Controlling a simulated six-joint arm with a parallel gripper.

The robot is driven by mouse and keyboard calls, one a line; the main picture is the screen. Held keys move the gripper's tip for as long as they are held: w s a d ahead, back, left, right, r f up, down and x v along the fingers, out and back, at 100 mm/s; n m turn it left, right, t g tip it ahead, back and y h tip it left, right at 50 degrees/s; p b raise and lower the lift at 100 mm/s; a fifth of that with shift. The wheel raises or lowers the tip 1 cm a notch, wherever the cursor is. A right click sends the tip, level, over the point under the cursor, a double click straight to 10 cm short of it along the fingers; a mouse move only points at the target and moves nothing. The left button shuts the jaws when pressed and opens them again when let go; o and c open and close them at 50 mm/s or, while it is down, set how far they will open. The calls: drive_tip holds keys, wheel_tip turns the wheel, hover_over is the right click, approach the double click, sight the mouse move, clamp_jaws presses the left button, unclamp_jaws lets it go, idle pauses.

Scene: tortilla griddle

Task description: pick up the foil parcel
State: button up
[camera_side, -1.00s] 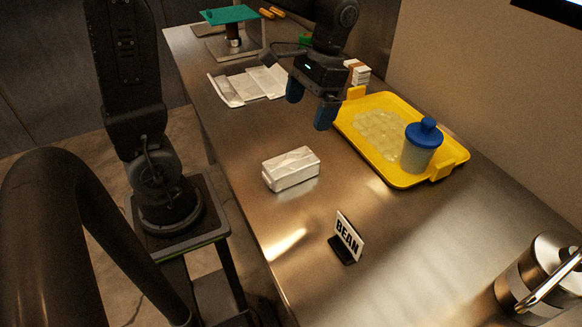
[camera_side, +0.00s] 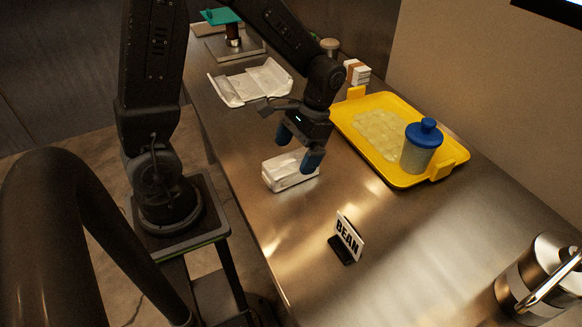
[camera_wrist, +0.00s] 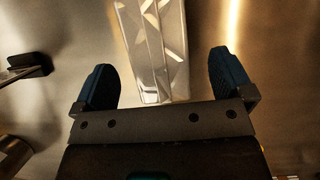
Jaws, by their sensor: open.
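The foil parcel (camera_side: 284,174) is a silvery, creased block lying on the steel counter in the side view. In the wrist view the parcel (camera_wrist: 153,50) lies between and beyond the two blue fingertips, running out of the top of the picture. My gripper (camera_side: 298,148) is open and empty, with its blue fingers just above the parcel's far side and partly hiding it. In the wrist view the gripper (camera_wrist: 165,82) shows a finger on each side of the parcel's line, with a gap on both sides.
A small BEAN sign (camera_side: 347,238) stands nearer the camera. A yellow tray (camera_side: 450,160) with a blue-lidded jar (camera_side: 421,146) is at right. An opened foil sheet (camera_side: 232,94) lies behind. A steel canister (camera_side: 535,280) is at the front right. Counter around the parcel is clear.

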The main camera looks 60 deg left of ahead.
sight(293, 160)
drive_tip(key=shift+x, duration=2)
drive_tip(key=shift+w, duration=0.1)
drive_tip(key=shift+c, duration=0.5)
drive_tip(key=c, duration=1)
drive_tip(key=shift+r, duration=0.1)
